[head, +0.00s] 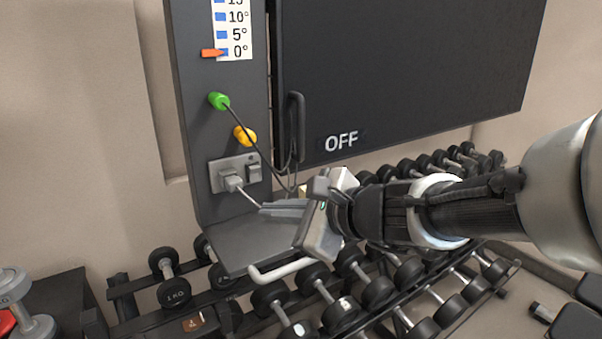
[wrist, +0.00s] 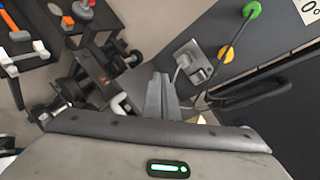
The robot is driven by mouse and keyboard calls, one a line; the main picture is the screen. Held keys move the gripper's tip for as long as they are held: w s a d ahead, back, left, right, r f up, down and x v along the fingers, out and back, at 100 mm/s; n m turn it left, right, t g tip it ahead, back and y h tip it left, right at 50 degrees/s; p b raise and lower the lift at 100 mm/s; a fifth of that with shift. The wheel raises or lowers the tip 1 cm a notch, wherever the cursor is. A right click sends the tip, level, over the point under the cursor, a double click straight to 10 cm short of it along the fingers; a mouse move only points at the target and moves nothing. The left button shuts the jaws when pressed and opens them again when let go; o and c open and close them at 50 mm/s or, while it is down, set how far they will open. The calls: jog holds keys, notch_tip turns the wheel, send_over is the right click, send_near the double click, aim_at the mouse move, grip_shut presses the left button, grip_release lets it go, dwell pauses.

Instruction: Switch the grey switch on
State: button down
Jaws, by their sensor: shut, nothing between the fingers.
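The grey switch (head: 254,173) is a small rocker on the right half of a grey wall plate (head: 217,168), low on the dark upright panel. A light plug (head: 231,182) sits in the left half, with a pale cable running down right. The screen (head: 400,75) beside it reads "OFF". My gripper (head: 266,208) is shut and empty, below and slightly right of the switch, apart from it in the head view. In the wrist view the closed fingers (wrist: 157,84) point up toward the plate, and the switch (wrist: 198,76) is to their right. The rocker's exact tilt is too small to tell.
Green (head: 219,101) and yellow (head: 245,135) connectors with a dark cable are above the plate. A black handle (head: 296,127) stands at the screen's left edge. A dark shelf (head: 245,248) lies under my gripper. Dumbbell racks (head: 345,312) fill the area below.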

jog(key=w+d+f+m+t+h, duration=0.1)
jog(key=w+d+m+t+h, duration=0.1)
jog(key=w+m, duration=0.7)
jog(key=shift+w+d+f+m+t, duration=0.25)
jog(key=shift+d+f+m+t, duration=0.25)
jog(key=shift+m+t, duration=0.35)
jog(key=shift+r, duration=0.1)
jog(key=p, duration=0.2)
send_near(258, 171)
jog(key=f+x, duration=0.1)
jog(key=x, duration=0.3)
jog(key=shift+w+a+r+p, duration=0.35)
jog(key=shift+w+r+p, duration=0.05)
jog(key=shift+w+p, duration=0.1)
